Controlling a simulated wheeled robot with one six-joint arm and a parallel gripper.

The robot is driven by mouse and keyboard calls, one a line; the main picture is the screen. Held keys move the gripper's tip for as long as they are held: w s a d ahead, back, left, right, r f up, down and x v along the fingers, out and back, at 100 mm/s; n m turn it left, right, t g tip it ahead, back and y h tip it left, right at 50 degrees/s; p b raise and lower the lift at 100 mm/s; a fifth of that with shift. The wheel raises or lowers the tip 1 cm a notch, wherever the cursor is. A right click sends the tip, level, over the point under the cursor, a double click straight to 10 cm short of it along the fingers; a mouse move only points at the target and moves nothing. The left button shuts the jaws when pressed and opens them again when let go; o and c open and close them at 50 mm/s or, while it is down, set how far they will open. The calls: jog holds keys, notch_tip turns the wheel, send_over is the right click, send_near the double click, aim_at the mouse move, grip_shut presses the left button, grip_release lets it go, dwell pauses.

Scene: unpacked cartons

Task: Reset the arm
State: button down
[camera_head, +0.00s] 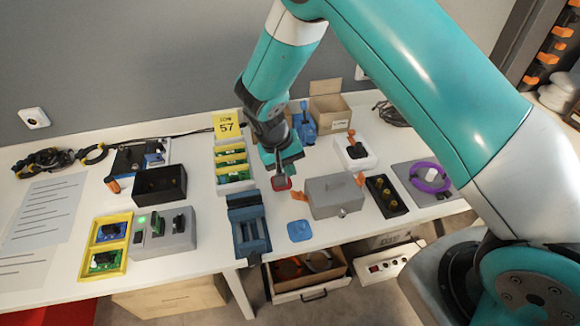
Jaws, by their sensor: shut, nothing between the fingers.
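My arm reaches in from the right over the table, teal and white. My gripper (281,176) points down over the middle of the white table (205,255). It is shut, with nothing seen held between the fingers. A small red piece (282,184) lies directly below the fingertips; I cannot tell whether they touch it. A grey box with orange latches (335,197) stands just right of the gripper. A blue vise-like block (249,222) stands to its left, and a flat blue piece (299,231) lies in front.
An open carton (329,106) and a blue device (304,124) are behind. A black socket block (386,196) and purple ring (431,177) are right. An open drawer (308,277) is below.

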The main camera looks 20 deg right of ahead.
jog(key=s+a+r+n+y, duration=0.2)
jog(key=s+r+y, duration=0.15)
jog(key=r, duration=0.75)
jog(key=s+a+r+n+y, duration=0.1)
jog(key=s+r+n+y, duration=0.1)
jog(key=s+r, duration=0.6)
jog(key=s+r+n+y, duration=0.2)
jog(key=s+r+n, duration=0.2)
jog(key=s+r, duration=0.4)
jog(key=s, duration=0.5)
jog(key=shift+s+a+n, duration=0.3)
jog(key=shift+s+a, duration=0.05)
